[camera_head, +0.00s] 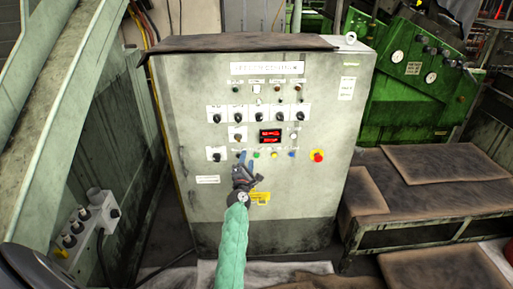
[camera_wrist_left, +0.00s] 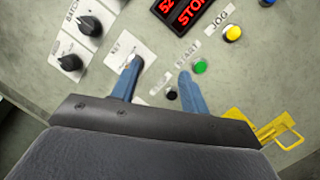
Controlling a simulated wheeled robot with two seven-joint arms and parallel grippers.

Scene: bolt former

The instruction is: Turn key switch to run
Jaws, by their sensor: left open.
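The key switch appears to be on a small white plate (camera_head: 237,133) left of the red display on the control cabinet. In the left wrist view, this labelled plate (camera_wrist_left: 119,50) is partly covered by one blue fingertip, so the switch and any key cannot be made out clearly. My left gripper (camera_head: 246,156) is in front of the panel, just below the plate. Its two blue fingers (camera_wrist_left: 158,68) are apart with nothing visible gripped. A black button (camera_wrist_left: 171,95) shows between them. Whether the fingertips touch the panel is unclear. My right gripper is not in view.
Several black knobs (camera_wrist_left: 90,26) sit beside the plate. A green button (camera_wrist_left: 200,67) and a yellow button (camera_wrist_left: 232,33) are close to the other finger. A red emergency stop (camera_head: 318,156) is farther right. A yellow padlock-like piece (camera_wrist_left: 283,132) sticks out below.

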